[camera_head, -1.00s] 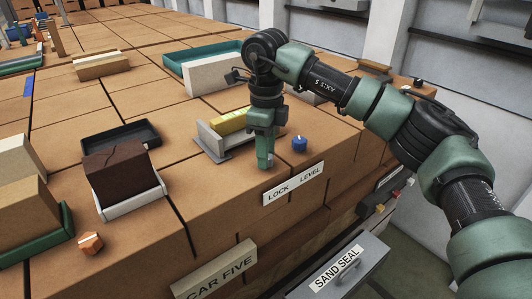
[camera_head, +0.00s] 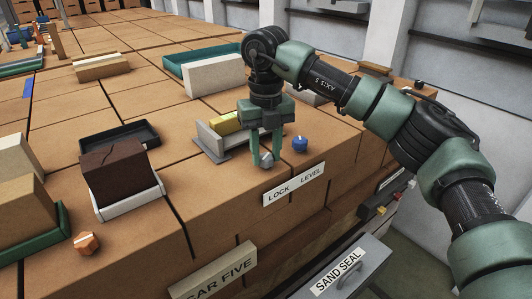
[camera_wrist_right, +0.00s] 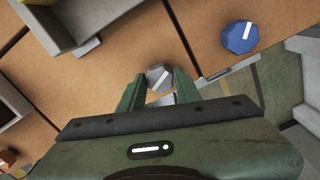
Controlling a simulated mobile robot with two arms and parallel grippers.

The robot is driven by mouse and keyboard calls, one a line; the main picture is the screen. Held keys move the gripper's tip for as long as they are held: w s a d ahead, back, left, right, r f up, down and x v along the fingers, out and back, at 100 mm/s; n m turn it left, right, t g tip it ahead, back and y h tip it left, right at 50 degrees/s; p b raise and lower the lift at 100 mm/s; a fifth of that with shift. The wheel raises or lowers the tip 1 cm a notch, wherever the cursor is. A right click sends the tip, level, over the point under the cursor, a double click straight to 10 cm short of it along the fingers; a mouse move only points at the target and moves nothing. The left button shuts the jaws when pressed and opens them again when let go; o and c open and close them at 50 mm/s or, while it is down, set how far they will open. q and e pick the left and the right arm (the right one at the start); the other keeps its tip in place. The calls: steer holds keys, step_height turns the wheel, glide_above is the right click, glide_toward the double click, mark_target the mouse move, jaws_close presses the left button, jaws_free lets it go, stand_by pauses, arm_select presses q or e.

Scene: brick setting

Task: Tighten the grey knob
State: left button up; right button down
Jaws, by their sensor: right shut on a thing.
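The grey knob (camera_head: 266,159) sits on the brick top near its front edge, just behind the left part of the LOCK LEVEL label (camera_head: 293,184). My right gripper (camera_head: 266,164) points down over it, with one finger on either side, shut on the knob. In the right wrist view the knob (camera_wrist_right: 158,74) shows between the fingertips (camera_wrist_right: 159,83), its white mark slanting to the upper right. Part of the knob is hidden by the fingers. My left gripper is not in view.
A blue knob (camera_head: 300,144) stands close to the right of the gripper. A grey holder (camera_head: 211,143) with a yellow block (camera_head: 225,122) is close behind-left. An orange knob (camera_head: 87,243) is far left. A SAND SEAL drawer (camera_head: 345,265) is below.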

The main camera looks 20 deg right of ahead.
mark_target(266, 156)
steer(key=shift+w+r+m+b, duration=0.1)
steer(key=shift+m+b, duration=0.05)
steer(key=shift+m, duration=0.9)
steer(key=shift+r+m+b, duration=0.1)
steer(key=shift+m+b, duration=0.05)
steer(key=shift+m, duration=0.9)
steer(key=c, duration=1)
jaws_free()
steer(key=shift+c, duration=0.2)
steer(key=shift+o, duration=0.2)
steer(key=shift+f, duration=0.1)
step_height(266, 156, up, 8)
steer(key=shift+f+b, duration=0.1)
steer(key=shift+b, duration=0.25)
